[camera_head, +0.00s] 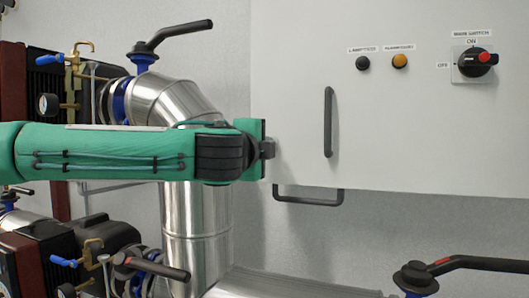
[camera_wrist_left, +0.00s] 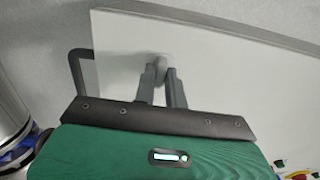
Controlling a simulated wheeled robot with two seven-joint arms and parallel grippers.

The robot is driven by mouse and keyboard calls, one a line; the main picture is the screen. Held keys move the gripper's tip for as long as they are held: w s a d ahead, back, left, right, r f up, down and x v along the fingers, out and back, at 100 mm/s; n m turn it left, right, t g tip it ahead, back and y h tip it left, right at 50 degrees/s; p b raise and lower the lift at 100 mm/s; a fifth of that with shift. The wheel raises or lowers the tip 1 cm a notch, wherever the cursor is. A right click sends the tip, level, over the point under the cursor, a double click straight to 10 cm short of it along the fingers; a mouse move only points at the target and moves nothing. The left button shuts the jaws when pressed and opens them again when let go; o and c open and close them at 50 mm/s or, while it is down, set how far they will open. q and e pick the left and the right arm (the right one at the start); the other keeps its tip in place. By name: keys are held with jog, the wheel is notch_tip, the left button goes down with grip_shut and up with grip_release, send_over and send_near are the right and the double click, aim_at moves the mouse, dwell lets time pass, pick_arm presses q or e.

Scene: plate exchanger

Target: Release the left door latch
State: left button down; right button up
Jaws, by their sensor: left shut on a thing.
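The left door latch shows in the left wrist view as a small grey knob (camera_wrist_left: 162,61) on the pale door panel. My left gripper (camera_head: 268,148) reaches in from the left to the panel's left edge in the head view. In the left wrist view its two fingers (camera_wrist_left: 162,80) are shut on the knob, one on each side. In the head view the latch is largely hidden by the gripper, and how far it is turned cannot be told. The light grey cabinet (camera_head: 430,130) carries a vertical dark handle (camera_head: 328,122). My right gripper is not in view.
A dark bar handle (camera_head: 308,199) juts out below the cabinet's lower edge, close to my gripper. A silver pipe (camera_head: 196,240) stands behind my left arm. A black valve lever (camera_head: 480,263) is at lower right. The main switch (camera_head: 476,62) is at upper right.

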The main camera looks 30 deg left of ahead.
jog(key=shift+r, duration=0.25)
pick_arm(q)
jog(key=c, duration=1.5)
grip_release()
jog(key=shift+o, duration=0.2)
jog(key=shift+s, duration=0.1)
